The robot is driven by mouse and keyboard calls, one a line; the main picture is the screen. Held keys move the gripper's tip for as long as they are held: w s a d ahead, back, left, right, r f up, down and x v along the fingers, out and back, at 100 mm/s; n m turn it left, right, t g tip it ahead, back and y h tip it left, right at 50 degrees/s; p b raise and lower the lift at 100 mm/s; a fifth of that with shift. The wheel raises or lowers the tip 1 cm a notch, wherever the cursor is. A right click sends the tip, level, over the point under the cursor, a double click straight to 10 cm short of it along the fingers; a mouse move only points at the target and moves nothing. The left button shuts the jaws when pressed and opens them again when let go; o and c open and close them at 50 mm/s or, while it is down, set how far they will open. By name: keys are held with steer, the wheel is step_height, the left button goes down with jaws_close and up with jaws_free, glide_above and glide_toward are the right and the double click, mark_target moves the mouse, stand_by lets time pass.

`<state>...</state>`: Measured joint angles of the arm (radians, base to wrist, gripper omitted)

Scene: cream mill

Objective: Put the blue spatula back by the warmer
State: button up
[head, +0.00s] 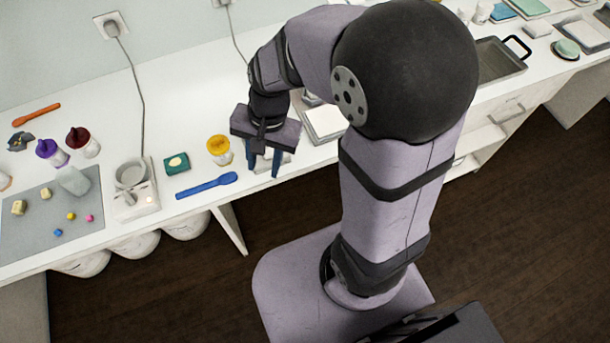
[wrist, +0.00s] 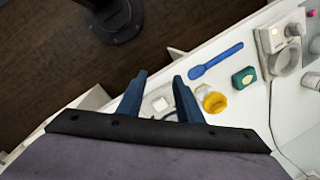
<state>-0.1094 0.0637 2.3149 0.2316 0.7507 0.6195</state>
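The blue spatula (head: 207,185) lies flat on the white counter near its front edge, just right of the warmer. It also shows in the wrist view (wrist: 216,60). The warmer (head: 136,200) is a small white unit with a lit spot and a pale pot (head: 131,173) on it; part of it shows at the upper right of the wrist view (wrist: 280,40). My gripper (head: 264,174) is right of the spatula and apart from it, over the counter's front part. Its two blue fingers (wrist: 158,97) are spread with nothing held between them. A small pale object (wrist: 161,104) lies beyond them.
A yellow-lidded jar (head: 219,150) and a green box (head: 176,163) stand behind the spatula. A grey mat (head: 20,235) with small coloured pieces lies left of the warmer. Purple-lidded (head: 50,152) and dark-red-lidded (head: 82,142) jars stand behind. An orange spatula (head: 36,115) lies farther back.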

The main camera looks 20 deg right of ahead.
steer(key=s+d+n+h, duration=0.1)
steer(key=s+d+n, duration=0.6)
steer(key=shift+f+n+h, duration=0.4)
steer(key=shift+f, duration=0.05)
steer(key=shift+c, duration=0.6)
stand_by(1.1)
